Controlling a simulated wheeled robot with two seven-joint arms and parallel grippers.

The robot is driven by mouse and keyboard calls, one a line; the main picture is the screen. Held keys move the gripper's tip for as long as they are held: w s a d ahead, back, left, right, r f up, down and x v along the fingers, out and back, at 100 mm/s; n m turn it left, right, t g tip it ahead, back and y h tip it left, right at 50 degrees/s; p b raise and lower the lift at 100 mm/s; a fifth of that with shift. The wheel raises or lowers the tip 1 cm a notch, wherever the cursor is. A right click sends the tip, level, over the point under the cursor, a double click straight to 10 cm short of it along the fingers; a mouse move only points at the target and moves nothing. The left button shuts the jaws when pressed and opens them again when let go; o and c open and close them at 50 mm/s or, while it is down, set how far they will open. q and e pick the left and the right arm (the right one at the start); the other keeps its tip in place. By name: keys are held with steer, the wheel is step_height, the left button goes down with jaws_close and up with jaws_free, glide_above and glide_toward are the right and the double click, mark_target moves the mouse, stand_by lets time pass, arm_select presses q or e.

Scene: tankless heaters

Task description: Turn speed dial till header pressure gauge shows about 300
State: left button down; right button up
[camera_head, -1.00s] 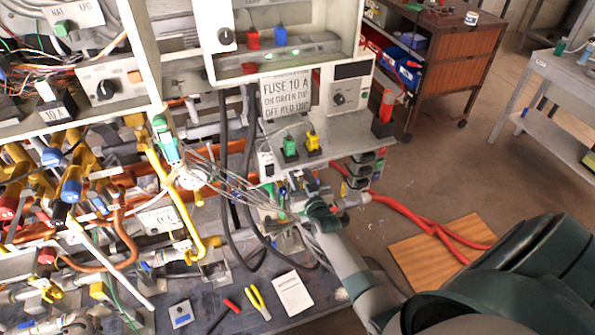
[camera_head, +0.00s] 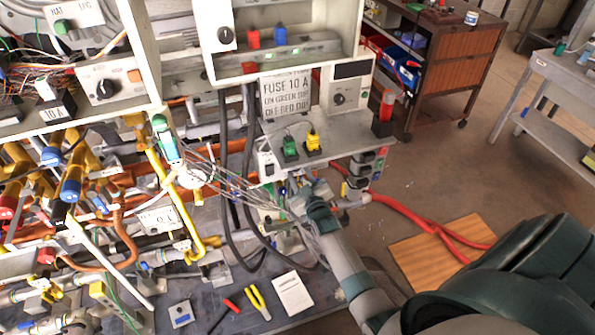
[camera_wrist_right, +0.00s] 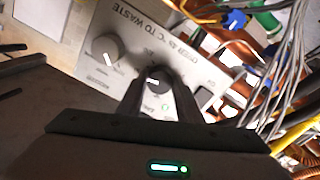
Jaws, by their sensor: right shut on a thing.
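My right gripper (camera_wrist_right: 155,82) is shut on a small dark dial (camera_wrist_right: 155,84) in the right wrist view, with one finger on each side. The fingers partly cover the dial, and its label is not readable, so I cannot confirm it is the speed dial. The dial sits on a pale panel (camera_wrist_right: 125,25) lettered "OVER 45 °C TO WASTE". In the head view my right arm reaches in from the lower right, and its gripper (camera_head: 296,186) is half lost among wires. A round white gauge (camera_head: 195,176) stands left of it; its reading is too small to tell. My left gripper is not in view.
Loose grey wires (camera_head: 228,186) and black hoses (camera_head: 250,225) crowd the gripper's left. Yellow-handled pliers (camera_head: 257,302) and a white card (camera_head: 291,292) lie on the bench.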

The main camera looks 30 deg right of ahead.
steer(key=shift+f, duration=0.1)
steer(key=o, duration=1)
steer(key=shift+o, duration=0.2)
steer(key=shift+s, duration=0.15)
steer(key=b+v, duration=0.3)
steer(key=v, duration=1.4)
steer(key=shift+b, duration=0.35)
steer(key=s+a+f+g+y, duration=0.1)
steer(key=s+a+f+g, duration=0.25)
steer(key=f, duration=0.85)
steer(key=s+a+f+g+y, duration=0.25)
steer(key=s+f, duration=0.25)
steer(key=f, duration=0.6)
steer(key=s+a+f+g+y, duration=0.15)
steer(key=s+a+f, duration=0.3)
steer(key=f, duration=0.75)
steer(key=s+f+g, duration=0.3)
steer(key=s+f, duration=0.3)
steer(key=s, duration=0.5)
steer(key=s+a+f+g, duration=0.1)
steer(key=s+f+g, duration=0.2)
steer(key=s+f, duration=0.3)
steer(key=s+a+f+g+b, duration=0.1)
steer(key=s+f+g, duration=0.2)
steer(key=s, duration=1.3)
step_height(320, 180, down, 3)
steer(key=shift+r+h, duration=0.1)
steer(key=shift+h, duration=0.2)
